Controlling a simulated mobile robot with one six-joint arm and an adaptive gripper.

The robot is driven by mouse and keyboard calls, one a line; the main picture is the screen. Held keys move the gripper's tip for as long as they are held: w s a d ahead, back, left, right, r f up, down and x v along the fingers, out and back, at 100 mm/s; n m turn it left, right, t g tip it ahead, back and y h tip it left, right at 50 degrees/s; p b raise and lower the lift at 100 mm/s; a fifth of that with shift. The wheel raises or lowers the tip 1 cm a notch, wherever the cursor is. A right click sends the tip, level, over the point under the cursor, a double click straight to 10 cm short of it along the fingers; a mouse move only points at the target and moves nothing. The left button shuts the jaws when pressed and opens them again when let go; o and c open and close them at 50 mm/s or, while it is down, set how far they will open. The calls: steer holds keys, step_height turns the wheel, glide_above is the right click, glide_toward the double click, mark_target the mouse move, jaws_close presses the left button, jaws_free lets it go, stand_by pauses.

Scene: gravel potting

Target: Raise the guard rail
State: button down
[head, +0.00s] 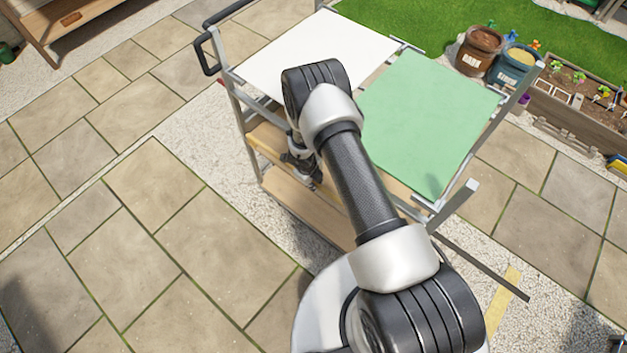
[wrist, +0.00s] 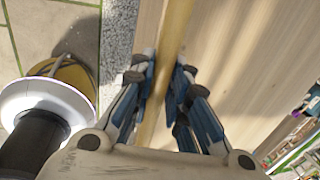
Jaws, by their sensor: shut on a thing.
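The guard rail is a pale wooden bar (wrist: 178,25) running lengthwise between my fingers in the wrist view. My gripper (wrist: 167,72) is shut on it, with blue-padded fingers on either side. In the head view my gripper (head: 308,178) is at the near side of the cart, below the white top, and is partly hidden by my arm. A yellowish strip of the rail (head: 262,148) shows left of the gripper, along the cart's near edge. The rest of the rail is hidden behind my arm, so its full tilt cannot be told.
The metal cart carries a white panel (head: 318,52) and a green mat (head: 425,115), with a wooden lower shelf (head: 300,208) beneath. A black handle (head: 207,55) juts out at its left. A brown pot (head: 478,50) and blue pot (head: 512,65) stand beyond. Paving at left is clear.

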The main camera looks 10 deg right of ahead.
steer(key=shift+s+d+f, duration=0.1)
steer(key=shift+s+f, duration=0.05)
steer(key=shift+s, duration=0.15)
steer(key=c, duration=1.9)
jaws_free()
steer(key=shift+c, duration=0.2)
steer(key=o, duration=0.4)
steer(key=shift+w, duration=0.2)
step_height(320, 180, up, 12)
steer(key=s+a, duration=0.1)
steer(key=a, duration=0.1)
steer(key=shift+s, duration=0.2)
steer(key=shift+s, duration=0.1)
